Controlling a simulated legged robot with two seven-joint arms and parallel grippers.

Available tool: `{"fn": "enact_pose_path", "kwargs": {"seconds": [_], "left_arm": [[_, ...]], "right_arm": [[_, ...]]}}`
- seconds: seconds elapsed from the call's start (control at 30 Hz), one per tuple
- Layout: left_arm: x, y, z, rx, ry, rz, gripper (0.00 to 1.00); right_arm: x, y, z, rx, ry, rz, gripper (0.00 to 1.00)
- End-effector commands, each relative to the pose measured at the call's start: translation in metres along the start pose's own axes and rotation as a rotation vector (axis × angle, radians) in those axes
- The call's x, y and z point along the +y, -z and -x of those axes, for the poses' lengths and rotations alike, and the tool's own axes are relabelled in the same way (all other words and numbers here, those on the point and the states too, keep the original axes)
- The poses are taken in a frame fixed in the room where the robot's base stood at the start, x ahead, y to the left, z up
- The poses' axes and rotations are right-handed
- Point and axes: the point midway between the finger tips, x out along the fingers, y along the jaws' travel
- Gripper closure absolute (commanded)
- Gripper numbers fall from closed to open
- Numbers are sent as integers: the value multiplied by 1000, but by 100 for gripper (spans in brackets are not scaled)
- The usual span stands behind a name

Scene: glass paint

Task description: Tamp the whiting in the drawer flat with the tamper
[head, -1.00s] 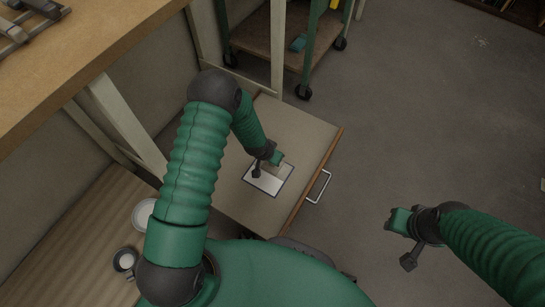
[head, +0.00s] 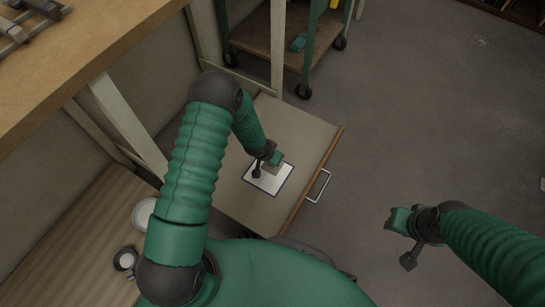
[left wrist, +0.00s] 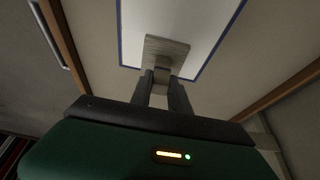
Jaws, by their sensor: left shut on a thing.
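The drawer (head: 300,138) is pulled out, with a flat pale inside and a wooden front with a metal handle. A white rectangle of whiting (head: 268,184) with a dark blue border lies on it; it also fills the top of the left wrist view (left wrist: 205,20). My left gripper (left wrist: 162,88) is shut on the tamper (left wrist: 165,50), a grey-brown block on a short handle. The block is over the whiting, near its border; I cannot tell whether it touches. In the head view the arm partly hides it.
A wooden bench (head: 75,55) stands at upper left. A green-framed cart (head: 270,30) on wheels stands behind the drawer. A white bowl (head: 144,213) and a small cup (head: 125,260) sit on a striped wooden surface at lower left. The floor at right is clear.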

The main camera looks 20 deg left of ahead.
Motion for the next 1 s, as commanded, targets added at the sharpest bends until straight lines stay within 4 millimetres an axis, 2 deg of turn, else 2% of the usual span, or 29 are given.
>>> {"fn": "enact_pose_path", "kwargs": {"seconds": [0.27,0.57,0.87,1.0], "left_arm": [[0,0,-1,-1,0,0,100],[0,9,21,0,0,0,100],[0,8,20,0,0,0,100],[0,11,26,1,0,0,100]], "right_arm": [[0,0,0,0,0,0,66],[0,5,22,0,0,0,66],[0,5,20,0,0,0,66],[0,6,27,0,0,0,66]]}}
